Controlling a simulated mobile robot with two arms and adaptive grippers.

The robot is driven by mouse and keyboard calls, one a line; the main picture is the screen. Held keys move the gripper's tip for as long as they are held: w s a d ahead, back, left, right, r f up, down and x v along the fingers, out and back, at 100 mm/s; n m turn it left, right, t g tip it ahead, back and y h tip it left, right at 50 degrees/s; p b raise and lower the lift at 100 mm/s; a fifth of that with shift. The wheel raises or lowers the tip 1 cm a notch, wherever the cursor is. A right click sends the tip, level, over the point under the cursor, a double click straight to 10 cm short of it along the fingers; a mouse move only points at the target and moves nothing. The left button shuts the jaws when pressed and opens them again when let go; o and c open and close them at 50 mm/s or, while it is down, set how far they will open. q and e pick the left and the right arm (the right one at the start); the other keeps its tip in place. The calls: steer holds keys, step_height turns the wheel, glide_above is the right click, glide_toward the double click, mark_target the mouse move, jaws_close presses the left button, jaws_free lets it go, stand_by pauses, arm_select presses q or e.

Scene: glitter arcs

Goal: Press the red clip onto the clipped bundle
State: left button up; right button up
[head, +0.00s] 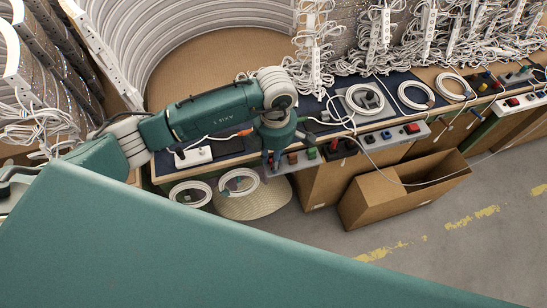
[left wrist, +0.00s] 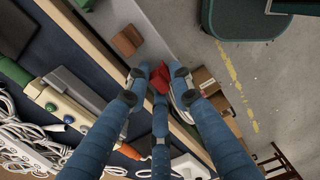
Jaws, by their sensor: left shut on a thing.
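My left gripper (head: 272,166) points down at the front edge of the bench in the head view. In the left wrist view its blue fingers (left wrist: 160,78) are closed around the red clip (left wrist: 160,77), which shows between the fingertips. The head view does not show the clip clearly. Two coiled white cable bundles, one at left (head: 190,194) and one at right (head: 238,184), lie below the bench edge near the gripper. I cannot tell which is the clipped bundle. My right gripper is not in view.
Brown (head: 292,158) and green (head: 311,154) blocks sit along the bench's front ledge. A power strip with a red switch (head: 412,128) is to the right. More coils and piled white cables fill the back. An open cardboard box (head: 400,190) stands on the floor.

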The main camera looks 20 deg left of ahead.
arm_select(q)
steer(key=o, duration=0.8)
steer(key=shift+o, duration=0.2)
step_height(320, 180, up, 12)
steer(key=shift+w, duration=0.2)
